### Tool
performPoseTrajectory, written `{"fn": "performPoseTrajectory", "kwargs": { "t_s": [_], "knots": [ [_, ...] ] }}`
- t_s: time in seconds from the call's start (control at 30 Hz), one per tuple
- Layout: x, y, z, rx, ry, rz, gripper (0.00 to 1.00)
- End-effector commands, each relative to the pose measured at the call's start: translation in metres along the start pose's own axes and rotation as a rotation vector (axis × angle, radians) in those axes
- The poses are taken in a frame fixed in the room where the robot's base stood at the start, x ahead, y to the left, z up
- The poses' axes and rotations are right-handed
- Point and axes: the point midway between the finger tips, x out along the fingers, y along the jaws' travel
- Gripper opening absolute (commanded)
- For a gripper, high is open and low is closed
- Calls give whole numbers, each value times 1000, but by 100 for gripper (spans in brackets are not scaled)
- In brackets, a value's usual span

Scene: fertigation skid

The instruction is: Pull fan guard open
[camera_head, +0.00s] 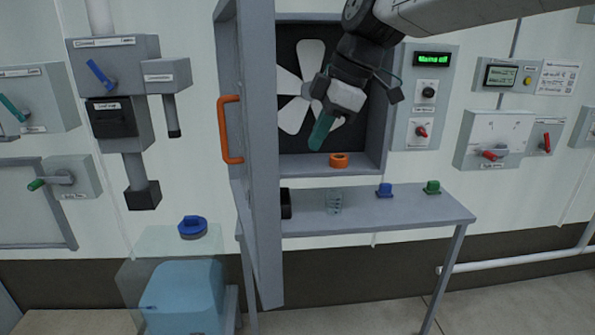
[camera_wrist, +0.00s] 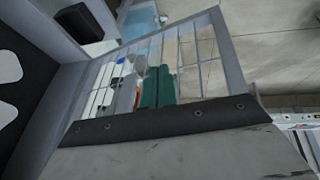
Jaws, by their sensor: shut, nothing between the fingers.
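The fan guard (camera_head: 262,150) is a grey hinged frame standing swung out from the left side of the fan box, seen nearly edge-on. Its orange handle (camera_head: 224,130) is on the left face. In the wrist view the guard's frame and bars (camera_wrist: 205,50) stand across the picture. The white-bladed fan (camera_head: 290,85) is exposed in its box. My gripper (camera_head: 321,131), with teal fingers, is in front of the fan, right of the guard and apart from the handle. The fingers (camera_wrist: 158,86) are together and empty.
A grey shelf table (camera_head: 400,212) below the box carries a blue piece (camera_head: 384,190) and a green piece (camera_head: 432,187). An orange ring (camera_head: 339,160) lies on the box floor. A blue tank (camera_head: 183,297) stands at lower left. Control panels line the wall both sides.

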Motion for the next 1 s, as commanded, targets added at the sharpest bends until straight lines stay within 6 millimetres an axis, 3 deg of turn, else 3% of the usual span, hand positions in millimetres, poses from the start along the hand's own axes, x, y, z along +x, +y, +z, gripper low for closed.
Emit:
{"fn": "performPoseTrajectory", "kwargs": {
  "t_s": [0.03,0.1,0.2,0.43,0.83,1.0],
  "knots": [
    [12,-21,11,-53,-1,-82,0],
    [23,-44,20,-121,9,-170,0],
    [30,-62,27,-176,25,-238,0],
    [52,-72,28,-198,30,-261,0],
    [132,-93,28,-197,29,-259,0],
    [137,-99,2,-200,29,-255,0]
  ]
}}
